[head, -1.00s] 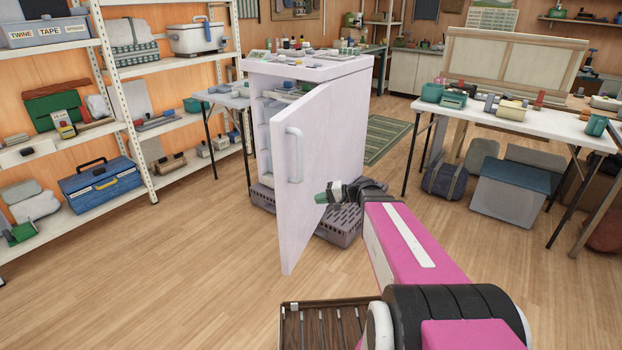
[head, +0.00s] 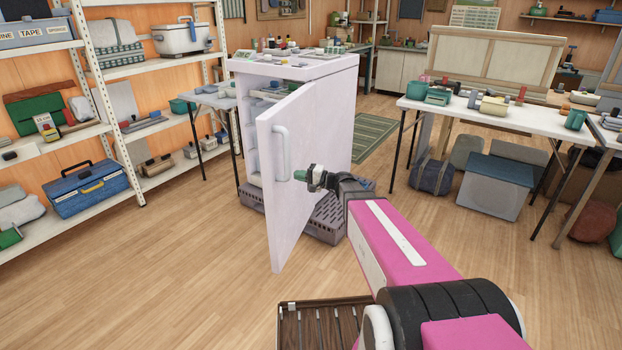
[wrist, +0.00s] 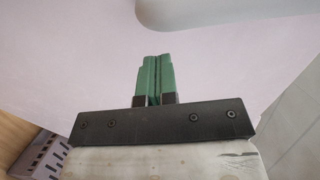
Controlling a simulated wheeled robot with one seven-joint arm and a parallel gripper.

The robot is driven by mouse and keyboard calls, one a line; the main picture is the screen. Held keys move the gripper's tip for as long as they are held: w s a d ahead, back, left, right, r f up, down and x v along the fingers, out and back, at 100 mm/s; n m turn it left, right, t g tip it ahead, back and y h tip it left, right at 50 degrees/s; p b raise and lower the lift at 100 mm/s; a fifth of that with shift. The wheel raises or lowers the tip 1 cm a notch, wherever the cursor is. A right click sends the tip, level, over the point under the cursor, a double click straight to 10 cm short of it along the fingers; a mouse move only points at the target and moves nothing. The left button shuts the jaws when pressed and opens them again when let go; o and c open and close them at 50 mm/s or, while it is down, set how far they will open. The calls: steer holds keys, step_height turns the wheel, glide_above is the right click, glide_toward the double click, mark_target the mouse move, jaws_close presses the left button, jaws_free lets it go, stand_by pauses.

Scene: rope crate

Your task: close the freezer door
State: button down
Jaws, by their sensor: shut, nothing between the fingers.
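The white freezer (head: 330,110) stands on a grey crate-like base in the middle of the head view. Its door (head: 305,170) is swung partly open, and shelves with items show in the gap at its left. A vertical handle (head: 282,153) is on the door's outer face. My gripper (head: 300,175) is shut and empty, with its green fingertips at the door's outer face, just right of the handle. The wrist view shows the closed green fingers (wrist: 155,80) against the pale door face (wrist: 70,60), with part of the handle (wrist: 200,12) above. I cannot tell whether they touch the door.
Shelves (head: 137,190) with boxes line the left. A white table (head: 500,120) with tools stands at right, with bins beneath. Several items sit on the freezer's top. A grey perforated crate (head: 325,222) lies under the freezer.

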mark_target(281, 172)
steer(key=shift+x, duration=2.7)
steer(key=shift+a, duration=0.1)
